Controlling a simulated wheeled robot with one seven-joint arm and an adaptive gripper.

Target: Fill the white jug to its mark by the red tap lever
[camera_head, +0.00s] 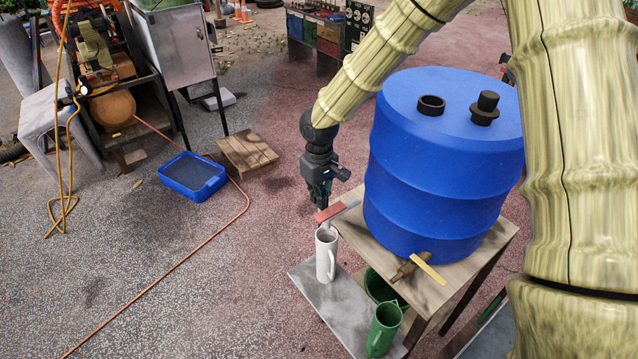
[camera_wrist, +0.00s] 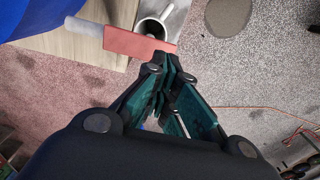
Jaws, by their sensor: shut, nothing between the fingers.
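The white jug (camera_head: 326,255) stands upright on a grey shelf below the barrel stand. Its mouth, with a dark inside, shows in the wrist view (camera_wrist: 151,28); I cannot make out its mark or water level. The red tap lever (camera_head: 330,212) sticks out from the blue barrel's (camera_head: 440,165) left side, above the jug. In the wrist view the lever (camera_wrist: 138,43) lies just beyond my fingertips. My gripper (camera_head: 320,204) is shut and empty, pointing down, with its fingertips at or very near the lever's outer end. I cannot tell whether they touch.
A second tap with a yellow lever (camera_head: 428,268) sits on the barrel's front. Green jugs (camera_head: 384,328) stand under it on the shelf. A blue tray (camera_head: 193,176) and a wooden crate (camera_head: 247,153) lie on the ground, left. An orange hose (camera_head: 205,234) crosses open ground.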

